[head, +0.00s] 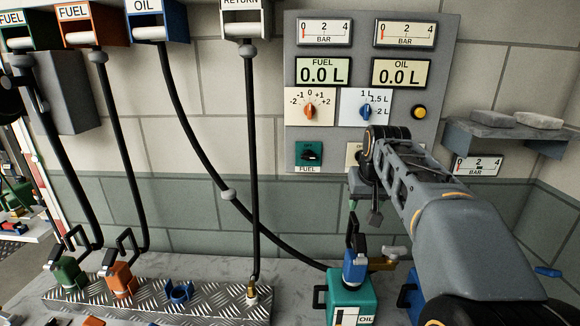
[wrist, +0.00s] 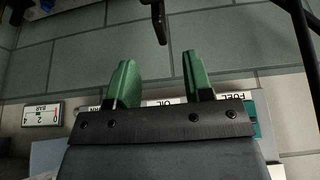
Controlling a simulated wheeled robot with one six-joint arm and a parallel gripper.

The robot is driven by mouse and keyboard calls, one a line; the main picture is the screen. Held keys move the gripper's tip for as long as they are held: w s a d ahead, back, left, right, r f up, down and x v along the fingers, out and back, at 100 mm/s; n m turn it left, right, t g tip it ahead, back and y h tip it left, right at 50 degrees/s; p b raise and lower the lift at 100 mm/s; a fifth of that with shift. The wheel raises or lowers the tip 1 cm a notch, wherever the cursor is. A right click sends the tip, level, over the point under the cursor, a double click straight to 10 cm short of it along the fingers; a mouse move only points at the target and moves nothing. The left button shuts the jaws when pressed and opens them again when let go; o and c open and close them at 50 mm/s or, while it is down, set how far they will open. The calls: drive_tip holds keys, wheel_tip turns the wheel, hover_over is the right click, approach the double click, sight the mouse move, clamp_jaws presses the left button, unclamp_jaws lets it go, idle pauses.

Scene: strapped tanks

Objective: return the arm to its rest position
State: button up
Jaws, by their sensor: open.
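My arm (head: 440,220) reaches in from the lower right of the head view toward the wall panel. My gripper (wrist: 158,65) shows two green fingers standing well apart in the wrist view, open with nothing between them. In the head view the gripper is partly hidden behind the wrist, just below the control panel (head: 297,150). Below it stands a teal tank (head: 340,290) labelled OIL. A blue nozzle (head: 355,268) sits upright at the tank's top, with the black hose running to it. The gripper appears apart from the nozzle.
A metal tread-plate rack (head: 215,308) at the lower left holds a green nozzle (head: 68,275), an orange nozzle (head: 122,280) and an empty blue holder (head: 178,292). Black hoses hang from the wall dispensers. A shelf (head: 500,138) with stones juts out at the right.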

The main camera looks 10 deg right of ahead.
drive_tip(key=shift+g, duration=0.3)
drive_tip(key=f, duration=0.1)
drive_tip(key=s+f, duration=0.1)
drive_tip(key=f, duration=0.3)
drive_tip(key=shift+s+a, duration=0.3)
drive_tip(key=s+a+f+n, duration=0.1)
drive_tip(key=s+a+f, duration=0.3)
drive_tip(key=s, duration=0.3)
drive_tip(key=s+a+f+n, duration=0.1)
drive_tip(key=s+a+f, duration=0.4)
drive_tip(key=s+f, duration=0.2)
drive_tip(key=shift+s+a+f+y, duration=0.15)
drive_tip(key=shift+s+f+y, duration=0.2)
drive_tip(key=shift+s, duration=0.35)
